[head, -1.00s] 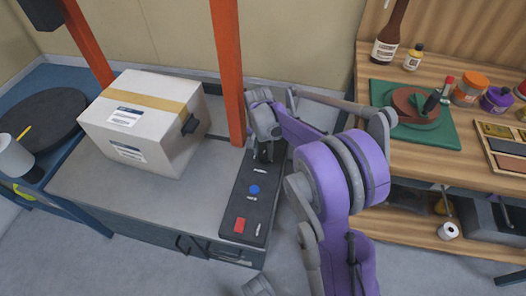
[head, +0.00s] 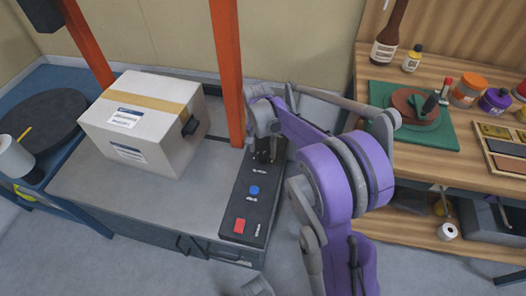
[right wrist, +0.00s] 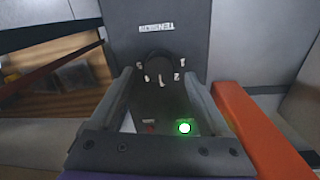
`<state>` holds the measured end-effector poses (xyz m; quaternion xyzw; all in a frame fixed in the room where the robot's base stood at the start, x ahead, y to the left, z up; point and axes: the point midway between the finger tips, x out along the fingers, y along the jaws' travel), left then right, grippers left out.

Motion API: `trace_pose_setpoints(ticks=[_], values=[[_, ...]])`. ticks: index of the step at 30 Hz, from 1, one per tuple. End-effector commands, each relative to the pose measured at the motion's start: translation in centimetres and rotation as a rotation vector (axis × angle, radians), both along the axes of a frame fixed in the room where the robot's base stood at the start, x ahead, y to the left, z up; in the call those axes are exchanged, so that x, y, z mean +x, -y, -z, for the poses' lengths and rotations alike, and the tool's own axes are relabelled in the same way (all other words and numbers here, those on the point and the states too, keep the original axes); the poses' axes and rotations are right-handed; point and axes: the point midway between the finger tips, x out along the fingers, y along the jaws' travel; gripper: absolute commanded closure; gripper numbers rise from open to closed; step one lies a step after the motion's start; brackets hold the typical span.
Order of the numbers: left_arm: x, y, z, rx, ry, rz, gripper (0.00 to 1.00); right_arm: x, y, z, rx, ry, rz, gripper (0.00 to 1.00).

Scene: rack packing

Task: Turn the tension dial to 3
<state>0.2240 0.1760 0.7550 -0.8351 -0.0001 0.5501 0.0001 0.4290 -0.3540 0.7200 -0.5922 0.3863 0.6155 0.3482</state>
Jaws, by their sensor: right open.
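The dark control panel (head: 243,207) lies at the right end of the grey bench. The tension dial (right wrist: 160,66) is a dark round knob on it, under a white label that appears upside down in the right wrist view. Small white marks ring the knob; its setting is too blurred to read. My right gripper (right wrist: 159,74) is open, its two fingers on either side of the knob; I cannot tell whether they touch it. In the head view my right gripper (head: 265,156) hides the dial. My left gripper is not identifiable in view.
The panel also has a blue button (head: 254,190), a red button (head: 239,225) and a lit green lamp (right wrist: 184,128). An orange post (head: 228,75) stands close beside my right gripper. A taped carton (head: 145,122) sits left on the bench. A wooden workbench (head: 470,150) stands right.

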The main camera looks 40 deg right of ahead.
Motion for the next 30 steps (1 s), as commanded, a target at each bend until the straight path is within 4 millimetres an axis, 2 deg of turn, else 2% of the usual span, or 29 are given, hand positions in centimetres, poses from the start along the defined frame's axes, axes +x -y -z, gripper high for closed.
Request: trace_pose_setpoints(ticks=[1, 6, 12, 18, 30], values=[[0.0, 0.0, -0.5, 0.000, 0.002, 0.000, 0.50, 0.0, 0.0, -1.3, 0.000, 0.001, 0.000, 0.19], [0.0, 0.0, -1.4, 0.000, 0.005, 0.000, 0.50, 0.2, -0.1, -4.9, 0.000, 0.000, 0.000, 0.19], [-0.1, 0.0, -2.0, 0.000, 0.007, 0.000, 0.50, 0.4, -0.2, -7.9, 0.000, 0.000, 0.000, 0.19], [-0.1, 0.0, -2.2, 0.000, 0.008, 0.000, 0.50, 0.5, -0.2, -8.9, 0.000, 0.000, 0.000, 0.19], [-0.1, 0.0, -2.2, 0.000, 0.008, 0.000, 0.50, 0.5, -0.2, -8.9, 0.000, 0.000, 0.000, 0.19]])
